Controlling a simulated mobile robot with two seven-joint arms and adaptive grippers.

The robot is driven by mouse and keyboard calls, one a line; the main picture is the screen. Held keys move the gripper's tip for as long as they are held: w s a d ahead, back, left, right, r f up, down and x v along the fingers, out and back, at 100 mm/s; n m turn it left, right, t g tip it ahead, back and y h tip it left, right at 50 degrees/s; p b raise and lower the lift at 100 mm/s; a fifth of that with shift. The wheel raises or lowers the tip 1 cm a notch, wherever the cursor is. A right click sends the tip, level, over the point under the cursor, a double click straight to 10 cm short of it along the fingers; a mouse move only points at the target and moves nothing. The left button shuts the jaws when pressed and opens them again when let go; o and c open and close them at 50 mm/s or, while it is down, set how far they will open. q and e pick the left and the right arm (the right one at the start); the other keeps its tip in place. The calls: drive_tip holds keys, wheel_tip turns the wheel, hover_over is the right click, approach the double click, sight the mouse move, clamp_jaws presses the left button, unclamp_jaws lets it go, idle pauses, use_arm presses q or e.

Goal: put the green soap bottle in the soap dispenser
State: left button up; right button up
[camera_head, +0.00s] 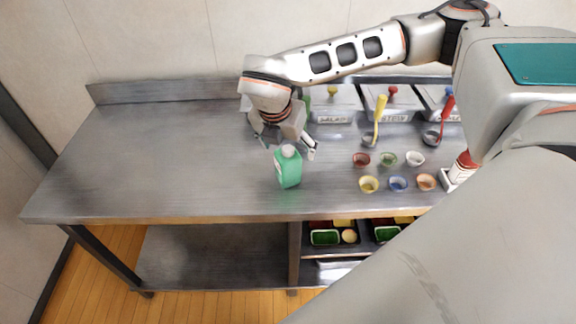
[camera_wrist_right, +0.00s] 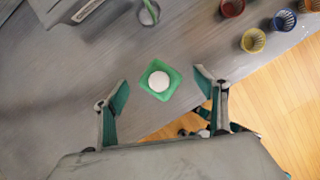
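The green soap bottle (camera_head: 287,171) with a white cap stands upright on the steel counter, close to its front edge. In the right wrist view the bottle (camera_wrist_right: 160,93) is seen from above, between and beyond the fingers. My right gripper (camera_head: 287,146) is open and empty, above and behind the bottle, with its fingers apart to either side. Both open fingers also show in the wrist view (camera_wrist_right: 161,80). I cannot pick out the soap dispenser for sure. My left gripper is not in view.
Several small coloured cups (camera_head: 388,159) stand right of the bottle. Behind them are lidded containers (camera_head: 336,104) and ladles with yellow (camera_head: 379,118) and red handles. A red-and-white item (camera_head: 461,168) stands at the right, partly hidden by my body. The counter's left half (camera_head: 150,150) is clear.

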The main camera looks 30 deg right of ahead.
drive_tip(key=shift+s, duration=0.1)
clamp_jaws()
